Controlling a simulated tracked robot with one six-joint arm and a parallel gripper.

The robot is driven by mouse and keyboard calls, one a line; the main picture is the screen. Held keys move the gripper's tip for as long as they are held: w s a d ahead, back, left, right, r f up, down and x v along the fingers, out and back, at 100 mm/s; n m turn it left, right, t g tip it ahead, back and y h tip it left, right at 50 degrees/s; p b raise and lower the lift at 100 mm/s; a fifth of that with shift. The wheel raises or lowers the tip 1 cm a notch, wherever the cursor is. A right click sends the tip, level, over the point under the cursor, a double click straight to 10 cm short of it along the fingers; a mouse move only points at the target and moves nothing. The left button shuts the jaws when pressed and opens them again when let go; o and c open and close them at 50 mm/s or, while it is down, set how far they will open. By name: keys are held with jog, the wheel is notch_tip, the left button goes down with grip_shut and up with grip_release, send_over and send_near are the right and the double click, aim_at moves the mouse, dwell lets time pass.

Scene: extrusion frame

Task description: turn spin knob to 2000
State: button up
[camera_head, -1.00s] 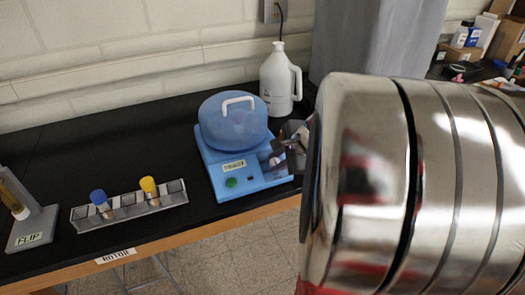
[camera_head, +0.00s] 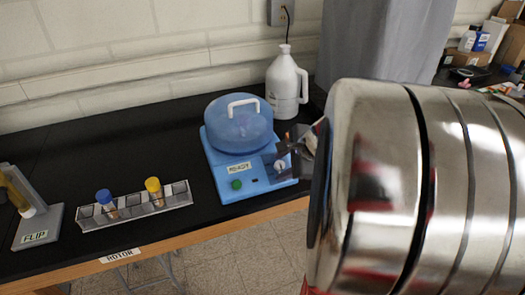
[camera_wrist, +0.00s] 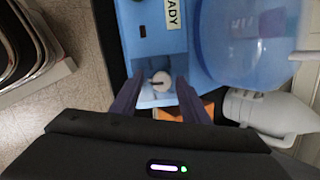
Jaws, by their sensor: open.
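The blue centrifuge (camera_head: 262,184) with a translucent domed lid (camera_head: 236,125) and white handle stands on the black bench. The spin knob (camera_wrist: 160,80) is a small pale round knob with a dark pointer line; in the wrist view it lies between and just beyond my fingertips. In the head view the knob (camera_head: 280,165) is partly behind my gripper (camera_head: 293,155). My gripper (camera_wrist: 158,98) is open, with a finger on either side of the knob's line. I cannot tell whether the fingers touch it. The dial's numbers are too small to read.
A white jug (camera_head: 285,85) stands behind the centrifuge, close to my gripper's side. A tube rack (camera_head: 150,208) with a blue-capped tube (camera_head: 106,203) and a yellow-capped tube (camera_head: 154,191) is at left, with a FLIP stand (camera_head: 38,228) beyond it.

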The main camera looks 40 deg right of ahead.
jog(key=shift+r, duration=0.1)
jog(key=shift+s+r, duration=0.25)
jog(key=shift+r, duration=0.15)
jog(key=v, duration=1.2)
jog(key=shift+s+r, duration=0.2)
jog(key=shift+s, duration=0.1)
